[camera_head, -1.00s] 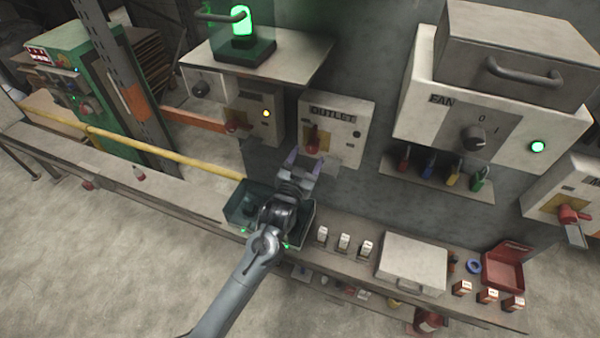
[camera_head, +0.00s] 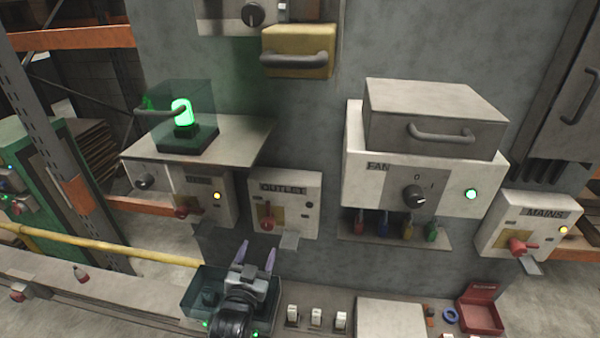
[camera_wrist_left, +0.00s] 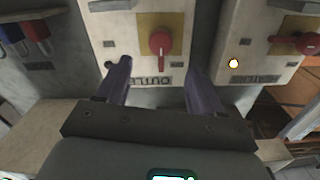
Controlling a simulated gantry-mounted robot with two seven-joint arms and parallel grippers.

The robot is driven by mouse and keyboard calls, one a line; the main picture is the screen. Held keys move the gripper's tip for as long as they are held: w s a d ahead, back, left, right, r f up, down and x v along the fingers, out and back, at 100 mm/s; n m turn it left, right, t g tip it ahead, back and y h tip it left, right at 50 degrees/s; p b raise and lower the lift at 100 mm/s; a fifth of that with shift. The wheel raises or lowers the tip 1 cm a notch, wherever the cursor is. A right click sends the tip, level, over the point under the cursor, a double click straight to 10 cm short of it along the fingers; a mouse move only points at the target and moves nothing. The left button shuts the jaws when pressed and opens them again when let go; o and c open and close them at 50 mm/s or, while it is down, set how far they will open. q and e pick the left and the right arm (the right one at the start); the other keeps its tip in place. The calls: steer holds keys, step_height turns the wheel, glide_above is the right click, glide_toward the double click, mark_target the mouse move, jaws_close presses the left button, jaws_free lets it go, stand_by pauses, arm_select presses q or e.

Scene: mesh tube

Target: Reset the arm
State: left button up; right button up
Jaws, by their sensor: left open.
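My left gripper (camera_head: 256,252) is open and empty, low in the head view above the shelf. Its two purple fingers point toward the white OUTLET box (camera_head: 300,218) on the wall. The box's red lever (camera_head: 267,222) stands on a yellow plate, apart from the fingers. In the left wrist view, the left gripper (camera_wrist_left: 158,70) shows two spread fingers with nothing held between them. The red lever (camera_wrist_left: 160,42) appears beyond the gap, with the OUTLET label upside down. My right gripper is in neither view.
A clear teal bin (camera_head: 203,285) sits around the wrist area on the shelf. White blocks (camera_head: 316,317) stand to its right. The FAN box (camera_head: 362,178) and MAINS box (camera_head: 546,226) are on the right. A green beacon (camera_head: 183,113) glows at upper left.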

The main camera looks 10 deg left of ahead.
arm_select(q)
steer(key=s+a+f+g+p, duration=0.1)
steer(key=s+f+g+p, duration=0.2)
steer(key=s, duration=0.4)
steer(key=s+f+g+p, duration=0.1)
steer(key=s+f+p, duration=0.2)
steer(key=s+p, duration=0.3)
steer(key=s+r+g+h+p, duration=0.1)
steer(key=s+g, duration=0.9)
steer(key=s, duration=1.2)
steer(key=shift+r+p, duration=0.25)
steer(key=shift+p, duration=0.05)
